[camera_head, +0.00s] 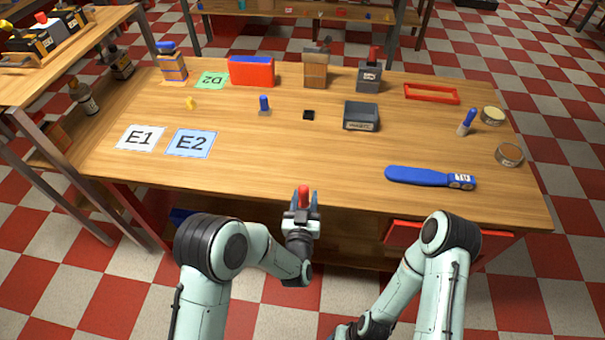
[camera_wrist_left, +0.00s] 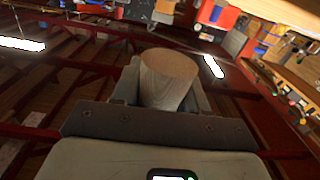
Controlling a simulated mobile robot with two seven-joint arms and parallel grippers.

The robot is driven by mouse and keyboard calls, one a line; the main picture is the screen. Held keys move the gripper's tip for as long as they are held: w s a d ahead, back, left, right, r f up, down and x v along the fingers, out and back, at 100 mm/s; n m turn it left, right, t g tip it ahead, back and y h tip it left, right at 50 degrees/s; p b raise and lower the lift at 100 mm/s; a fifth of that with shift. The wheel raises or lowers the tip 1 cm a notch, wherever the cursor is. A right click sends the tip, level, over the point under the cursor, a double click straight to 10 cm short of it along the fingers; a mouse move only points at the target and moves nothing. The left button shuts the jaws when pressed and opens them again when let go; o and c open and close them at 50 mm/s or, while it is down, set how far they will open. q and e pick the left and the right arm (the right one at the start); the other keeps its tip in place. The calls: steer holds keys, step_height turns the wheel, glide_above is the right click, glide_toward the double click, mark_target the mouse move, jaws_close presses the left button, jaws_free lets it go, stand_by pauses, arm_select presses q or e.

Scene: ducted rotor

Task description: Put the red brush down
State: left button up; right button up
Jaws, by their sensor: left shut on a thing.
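My left gripper (camera_head: 302,208) is in front of the table's near edge and is shut on the red brush. The brush's red part (camera_head: 303,193) sticks up above the fingers. In the left wrist view the held thing shows as a pale, round-ended cylinder (camera_wrist_left: 168,80) between the two fingers (camera_wrist_left: 165,95). The rest of the brush is hidden by the gripper. My right arm is folded low at the bottom right, and its gripper's fingers cannot be made out. The wooden table (camera_head: 330,165) lies beyond both arms.
A white E1 card (camera_head: 140,138) and a blue E2 card (camera_head: 191,143) lie at the left. A blue-handled brush (camera_head: 467,122) stands at the right. A blue tool (camera_head: 420,176) lies near the front right, and a grey box (camera_head: 361,116) stands mid-table. The table's front middle is clear.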

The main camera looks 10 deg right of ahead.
arm_select(q)
steer(key=s+a+n+y, duration=0.2)
steer(key=a+y, duration=0.1)
steer(key=a, duration=1.9)
arm_select(e)
steer(key=c, duration=0.3)
arm_select(q)
steer(key=shift+y, duration=0.4)
steer(key=s+f, duration=0.2)
steer(key=s+a+f, duration=0.1)
steer(key=s+f, duration=0.1)
steer(key=shift+f, duration=0.2)
arm_select(e)
steer(key=shift+a, duration=0.1)
steer(key=shift+c, duration=0.2)
